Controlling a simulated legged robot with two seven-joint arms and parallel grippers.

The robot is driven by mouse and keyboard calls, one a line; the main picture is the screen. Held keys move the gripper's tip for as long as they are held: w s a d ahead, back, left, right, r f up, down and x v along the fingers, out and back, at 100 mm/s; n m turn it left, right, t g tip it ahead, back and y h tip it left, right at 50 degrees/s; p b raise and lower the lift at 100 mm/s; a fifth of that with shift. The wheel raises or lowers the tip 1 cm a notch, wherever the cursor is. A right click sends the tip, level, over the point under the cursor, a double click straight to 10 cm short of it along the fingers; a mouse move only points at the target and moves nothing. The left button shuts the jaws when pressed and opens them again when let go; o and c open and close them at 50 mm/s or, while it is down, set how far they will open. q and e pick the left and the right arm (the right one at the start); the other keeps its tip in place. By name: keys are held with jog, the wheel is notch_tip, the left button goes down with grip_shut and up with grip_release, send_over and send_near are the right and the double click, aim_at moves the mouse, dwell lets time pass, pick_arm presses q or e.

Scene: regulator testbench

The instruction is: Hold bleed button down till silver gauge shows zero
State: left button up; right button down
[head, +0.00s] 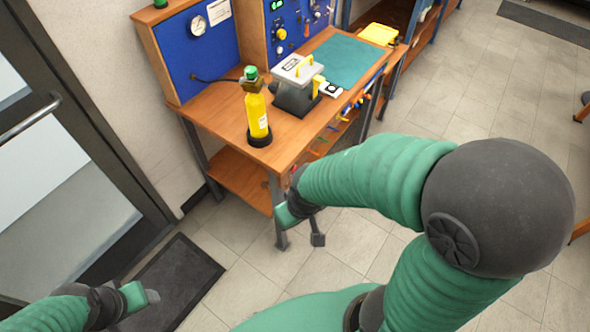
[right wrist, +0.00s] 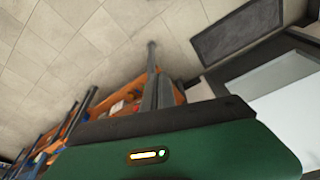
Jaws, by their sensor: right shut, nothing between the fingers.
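A round white-faced gauge (head: 198,25) with a light rim is on the blue upright panel (head: 212,55) at the back left of the bench. Its needle is too small to read. I cannot pick out the bleed button for certain; a yellow-green knob (head: 282,34) and other small controls are on the second blue panel. My right gripper (head: 317,238) is shut and empty, low in front of the bench and well away from both panels. My left gripper (head: 152,296) is at the bottom left, apart from everything; its jaw opening is unclear.
A yellow bottle (head: 257,117) with a green top stands near the bench's front left corner. A grey box with a yellow handle (head: 296,83) and a teal mat (head: 352,61) are right of it. A dark floor mat (head: 178,285) lies by the door.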

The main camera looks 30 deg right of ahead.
aim_at(293, 169)
dwell(0.5)
jog(key=w+d+f+t+b, duration=0.4)
jog(key=w+d+f+b, duration=0.2)
jog(key=d+f, duration=0.3)
jog(key=w+d+f+m+t+h+b, duration=0.1)
jog(key=w+d+f+t+b, duration=0.3)
jog(key=w+d+f+b, duration=0.2)
jog(key=d+f+b, duration=0.2)
jog(key=d+f, duration=0.1)
jog(key=d, duration=0.1)
jog(key=shift+d+f+m+h+b, duration=0.15)
jog(key=shift+f+m+h+b, duration=0.15)
jog(key=shift+f+b, duration=0.05)
jog(key=w+a+b, duration=0.1)
jog(key=w+a, duration=0.2)
jog(key=w, duration=0.5)
jog(key=shift+a, duration=0.15)
jog(key=shift+w, duration=0.1)
dwell(0.8)
jog(key=shift+w+a, duration=0.2)
jog(key=shift+w, duration=0.05)
